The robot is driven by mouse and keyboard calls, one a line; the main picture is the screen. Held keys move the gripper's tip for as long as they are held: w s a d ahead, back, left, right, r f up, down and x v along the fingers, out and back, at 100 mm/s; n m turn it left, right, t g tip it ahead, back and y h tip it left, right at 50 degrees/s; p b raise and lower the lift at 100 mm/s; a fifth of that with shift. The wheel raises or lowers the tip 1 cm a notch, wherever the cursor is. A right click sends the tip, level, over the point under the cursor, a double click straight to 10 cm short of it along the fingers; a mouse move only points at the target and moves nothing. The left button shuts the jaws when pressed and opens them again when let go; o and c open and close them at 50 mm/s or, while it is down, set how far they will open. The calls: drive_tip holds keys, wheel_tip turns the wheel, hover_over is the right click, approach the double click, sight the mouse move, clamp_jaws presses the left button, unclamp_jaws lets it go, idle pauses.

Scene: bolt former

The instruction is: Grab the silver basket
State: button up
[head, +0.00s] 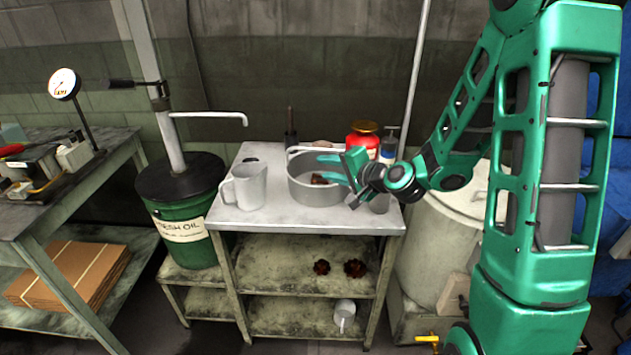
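The silver basket (308,192) is a round metal container standing upright on the white-topped table (265,219). Its raised handle shows at the back rim, and something small and reddish-brown lies inside. My gripper (322,167) reaches in from the right, at the basket's right side. Its two teal fingers point left, apart from each other, over the basket's opening in this view. Nothing shows between them. I cannot tell whether a finger touches the rim.
A silver jug (248,187) stands left of the basket. A red jar (362,138) and a pump bottle (389,146) stand behind my gripper. A green oil drum (186,235) is left of the table, a pale drum (432,245) right. Dark red parts (354,268) lie on the shelf below.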

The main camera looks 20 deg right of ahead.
drive_tip(key=w+a+m+t+h, duration=0.1)
drive_tip(key=w+m, duration=0.4)
drive_tip(key=w, duration=0.9)
drive_tip(key=shift+f+t+h, duration=0.15)
drive_tip(key=shift+t+h, duration=0.15)
drive_tip(key=shift+t, duration=0.6)
clamp_jaws()
idle(0.6)
